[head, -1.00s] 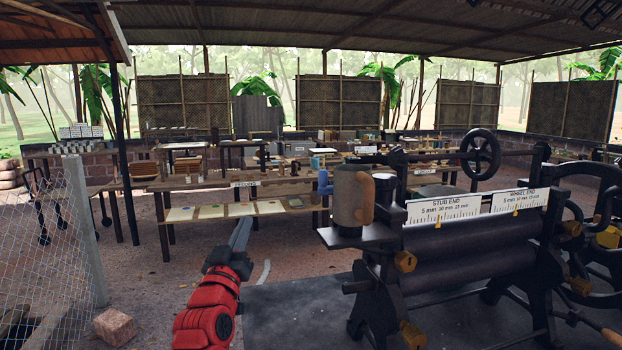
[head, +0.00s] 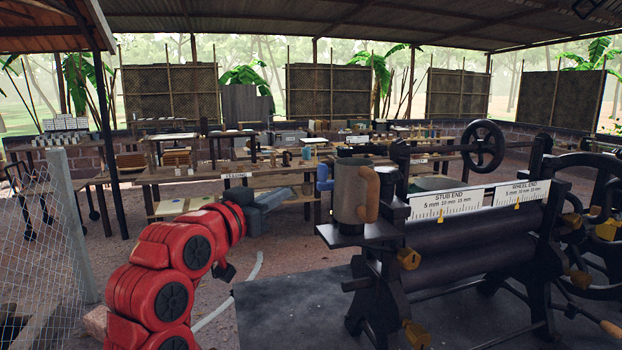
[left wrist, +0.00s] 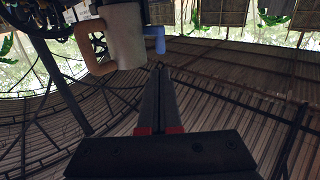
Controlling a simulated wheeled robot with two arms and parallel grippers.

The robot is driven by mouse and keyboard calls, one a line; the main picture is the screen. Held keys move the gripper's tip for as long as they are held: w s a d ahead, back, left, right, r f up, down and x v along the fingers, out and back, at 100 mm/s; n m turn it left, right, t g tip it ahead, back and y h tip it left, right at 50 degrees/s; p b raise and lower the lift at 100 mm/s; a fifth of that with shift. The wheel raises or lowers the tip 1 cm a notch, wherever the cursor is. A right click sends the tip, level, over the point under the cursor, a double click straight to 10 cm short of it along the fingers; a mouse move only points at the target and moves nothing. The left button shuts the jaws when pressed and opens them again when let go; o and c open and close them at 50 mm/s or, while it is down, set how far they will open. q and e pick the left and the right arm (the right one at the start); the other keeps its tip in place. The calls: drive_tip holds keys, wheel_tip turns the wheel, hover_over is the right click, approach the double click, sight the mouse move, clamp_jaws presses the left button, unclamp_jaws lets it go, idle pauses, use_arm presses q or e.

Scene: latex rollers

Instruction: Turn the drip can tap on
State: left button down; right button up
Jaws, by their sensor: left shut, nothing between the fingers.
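The drip can (head: 348,196) is a grey-beige can with a brown handle (head: 370,194) on its right. It stands upright on a dark ledge at the left end of the roller machine. Its blue tap (head: 324,177) sticks out on the left side; whether it is on or off I cannot tell. My left gripper (head: 290,196) is left of the can and a little lower, shut and empty, apart from the tap. In the left wrist view the can (left wrist: 124,32) and tap (left wrist: 154,40) appear inverted beyond the shut fingers (left wrist: 160,72). My right gripper is out of view.
The roller machine (head: 450,242) with its handwheel (head: 483,146) and yellow-brown knobs fills the right side. A wire fence (head: 30,250) stands at left.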

use_arm(q)
drive_tip(key=p, duration=0.6)
approach(320, 174)
drive_tip(key=x, duration=0.5)
drive_tip(key=shift+d+r, duration=0.1)
drive_tip(key=shift+r, duration=0.15)
drive_tip(key=shift+p+x, duration=0.3)
drive_tip(key=shift+x, duration=0.6)
drive_tip(key=shift+f, duration=0.15)
